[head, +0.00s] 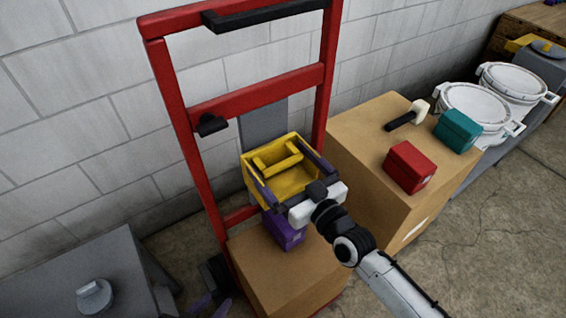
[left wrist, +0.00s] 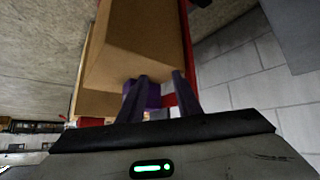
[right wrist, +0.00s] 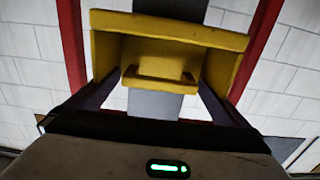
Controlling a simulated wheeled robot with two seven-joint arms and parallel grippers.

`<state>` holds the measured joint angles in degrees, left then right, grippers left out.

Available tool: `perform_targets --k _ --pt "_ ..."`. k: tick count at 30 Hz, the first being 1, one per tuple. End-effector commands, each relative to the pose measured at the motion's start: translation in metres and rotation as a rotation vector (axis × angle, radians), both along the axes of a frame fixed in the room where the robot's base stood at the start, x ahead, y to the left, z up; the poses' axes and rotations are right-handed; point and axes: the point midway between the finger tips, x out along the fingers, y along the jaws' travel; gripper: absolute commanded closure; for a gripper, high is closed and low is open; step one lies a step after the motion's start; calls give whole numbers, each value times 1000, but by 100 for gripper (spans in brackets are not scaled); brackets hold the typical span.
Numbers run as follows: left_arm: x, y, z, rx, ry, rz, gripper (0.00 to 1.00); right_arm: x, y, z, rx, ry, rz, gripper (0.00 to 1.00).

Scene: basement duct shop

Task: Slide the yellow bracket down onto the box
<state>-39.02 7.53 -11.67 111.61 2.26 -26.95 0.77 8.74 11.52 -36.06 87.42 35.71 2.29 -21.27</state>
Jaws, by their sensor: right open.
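The yellow bracket (head: 285,168), an open frame with a crossbar, is at the hand truck, over a purple box (head: 283,230). Whether it touches that box is hidden. My right gripper (head: 290,172) is open, its dark purple fingers along the bracket's two sides; the right wrist view shows the bracket (right wrist: 165,45) between them. The purple box sits on a brown carton (head: 285,275) at the foot of the hand truck. My left gripper (head: 208,304) is low at the carton's left, its fingers apart; in the left wrist view the carton (left wrist: 140,45) is beyond them.
The red hand truck (head: 180,120) stands against the block wall. A larger carton (head: 365,140) to the right carries a red box (head: 409,167), a teal box (head: 458,131) and a mallet (head: 408,115). White buckets (head: 475,105) stand behind. A grey table (head: 70,275) is at lower left.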

Motion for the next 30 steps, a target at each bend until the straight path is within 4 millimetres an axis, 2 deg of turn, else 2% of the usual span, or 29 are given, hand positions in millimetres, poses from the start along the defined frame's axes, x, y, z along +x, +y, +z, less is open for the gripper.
perform_targets --k 2,9,12,17,21,30 --pt "-1 0 0 0 2 -1 69 0 0 0 0 0 0 3" --pt "-3 0 -1 -1 4 0 69 0 0 0 0 0 0 44" --pt "-3 0 -1 -1 4 0 69 0 0 0 -1 1 0 57" --pt "-3 0 -11 0 3 -1 69 -1 0 -13 -1 2 0 57" --pt "-1 -2 -32 4 3 -8 69 -1 0 -45 -3 1 0 57" --pt "6 -10 -61 -16 -17 -16 69 -1 -1 -112 -4 2 0 57"
